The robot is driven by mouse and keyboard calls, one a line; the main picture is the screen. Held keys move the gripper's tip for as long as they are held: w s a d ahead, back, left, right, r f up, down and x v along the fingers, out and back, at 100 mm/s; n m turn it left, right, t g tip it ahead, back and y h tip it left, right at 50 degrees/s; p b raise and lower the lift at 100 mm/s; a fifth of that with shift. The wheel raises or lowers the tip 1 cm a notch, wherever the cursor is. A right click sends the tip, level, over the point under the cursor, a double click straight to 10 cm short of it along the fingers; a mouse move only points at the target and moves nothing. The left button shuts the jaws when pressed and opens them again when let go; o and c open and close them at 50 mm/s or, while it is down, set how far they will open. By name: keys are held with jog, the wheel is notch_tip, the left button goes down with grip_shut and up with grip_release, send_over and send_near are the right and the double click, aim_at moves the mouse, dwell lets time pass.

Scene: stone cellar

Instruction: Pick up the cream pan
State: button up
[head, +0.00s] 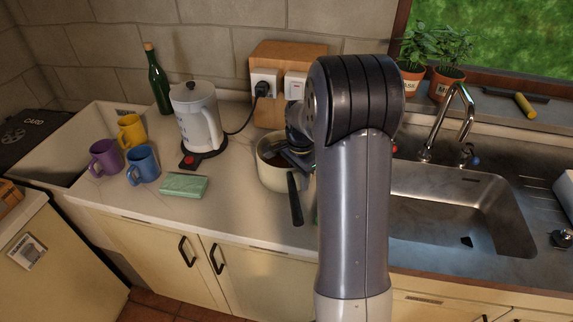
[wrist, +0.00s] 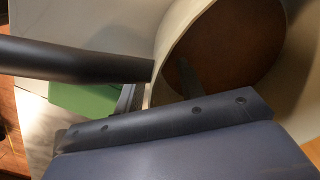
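The cream pan (head: 270,180) stands on the counter left of the sink, its black handle (head: 294,200) pointing toward the front edge. Its inside looks brown. My gripper (head: 298,158) is at the pan's rim, partly hidden behind my arm. In the wrist view the pan's cream wall (wrist: 172,42) rises close in front of my gripper (wrist: 158,84), and the dark handle (wrist: 75,62) runs off to the left. One finger seems to be inside the rim and one outside. I cannot tell whether they press on the wall.
A kettle (head: 198,120), purple mug (head: 106,157), yellow mug (head: 131,131), blue mug (head: 143,165) and pale green block (head: 184,186) stand left of the pan. A green bottle (head: 158,85) is behind. A steel sink (head: 455,225) and tap (head: 455,105) are right.

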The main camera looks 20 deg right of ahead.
jog(key=shift+c, duration=0.3)
grip_shut()
dwell(0.4)
